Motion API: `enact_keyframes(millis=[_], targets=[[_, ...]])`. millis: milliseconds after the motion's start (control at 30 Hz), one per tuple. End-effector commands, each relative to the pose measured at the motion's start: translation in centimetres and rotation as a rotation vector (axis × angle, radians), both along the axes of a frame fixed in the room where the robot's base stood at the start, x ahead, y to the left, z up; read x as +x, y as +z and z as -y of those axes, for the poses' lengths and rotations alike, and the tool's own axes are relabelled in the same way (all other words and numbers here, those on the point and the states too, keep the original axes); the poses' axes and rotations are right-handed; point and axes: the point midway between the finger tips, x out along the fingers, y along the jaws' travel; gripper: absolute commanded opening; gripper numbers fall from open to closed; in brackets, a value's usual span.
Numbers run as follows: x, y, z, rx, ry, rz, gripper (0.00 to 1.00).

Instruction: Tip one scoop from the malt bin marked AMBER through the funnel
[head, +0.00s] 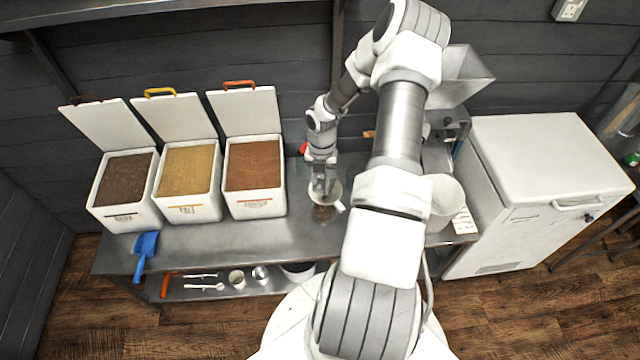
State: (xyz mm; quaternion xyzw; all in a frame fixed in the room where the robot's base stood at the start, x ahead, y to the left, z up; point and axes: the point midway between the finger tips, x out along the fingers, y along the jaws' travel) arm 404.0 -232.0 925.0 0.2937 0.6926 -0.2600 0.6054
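Three open white bins of grain stand at the left of the bench. The right bin (256,203), with reddish-brown malt (253,164), has a small label that seems to read AMBER. The middle bin holds pale grain and the left one dark brown grain. A blue scoop (146,244) lies at the bench's front left, its handle over the edge. My gripper (321,190) points down at a white funnel-like piece (332,191), over a clear vessel with brownish contents (323,214). Its fingertips are small and partly lost against the white piece; whether they hold it cannot be told.
A mill with a metal hopper (462,75) and a white bucket (446,198) stand right, partly behind my arm. A white chest freezer (540,160) is beyond.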

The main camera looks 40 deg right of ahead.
Motion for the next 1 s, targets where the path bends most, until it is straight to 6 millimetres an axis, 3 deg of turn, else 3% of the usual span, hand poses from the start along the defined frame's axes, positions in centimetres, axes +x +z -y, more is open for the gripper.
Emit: enact_keyframes(millis=[500, 1000], targets=[[2.1, 1.4, 2.2, 0.145, -0.002, -0.136, 0.00], [2.6, 2.1, 2.7, 0.186, 0.000, -0.173, 0.00]])
